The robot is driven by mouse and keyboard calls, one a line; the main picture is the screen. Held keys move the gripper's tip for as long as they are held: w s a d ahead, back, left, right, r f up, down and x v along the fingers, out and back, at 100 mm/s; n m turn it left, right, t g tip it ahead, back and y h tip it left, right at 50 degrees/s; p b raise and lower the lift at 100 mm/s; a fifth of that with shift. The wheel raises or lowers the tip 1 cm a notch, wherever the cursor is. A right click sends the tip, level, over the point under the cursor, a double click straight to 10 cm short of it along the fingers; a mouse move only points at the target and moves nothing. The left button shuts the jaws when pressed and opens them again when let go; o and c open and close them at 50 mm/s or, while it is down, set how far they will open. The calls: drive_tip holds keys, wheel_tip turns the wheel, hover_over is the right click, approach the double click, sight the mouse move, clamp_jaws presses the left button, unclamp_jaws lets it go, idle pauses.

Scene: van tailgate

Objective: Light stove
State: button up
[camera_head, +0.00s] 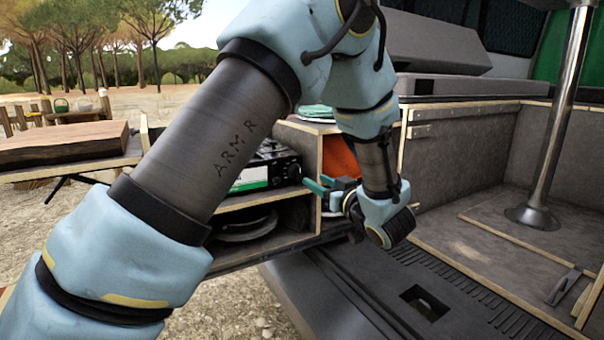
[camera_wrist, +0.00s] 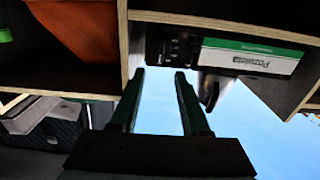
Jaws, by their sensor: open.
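The camping stove (camera_head: 285,170), black with a green and white label, sits on a shelf of the van's wooden unit, partly hidden behind my arm. In the wrist view the stove (camera_wrist: 252,60) shows its label at the upper right. A dark rounded part (camera_wrist: 209,92) sticks out near my right finger; I cannot tell if it is a knob. My gripper (camera_head: 316,184) is open beside the front of the unit, to the right of the stove. In the wrist view my gripper (camera_wrist: 162,73) has its two fingers apart with nothing between them. No flame is visible.
The shelf divider (camera_wrist: 123,45) stands close to my fingers, with an orange item (camera_head: 340,158) in the compartment to its right. Dark round items (camera_head: 245,226) lie on the lower shelf. A metal table post (camera_head: 562,120) stands at the right. The van floor (camera_head: 400,285) is mostly clear.

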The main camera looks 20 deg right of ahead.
sight(300, 171)
drive_tip(key=w, duration=0.5)
drive_tip(key=w+a, duration=0.1)
drive_tip(key=w, duration=0.1)
drive_tip(key=shift+w, duration=0.25)
clamp_jaws()
idle(0.3)
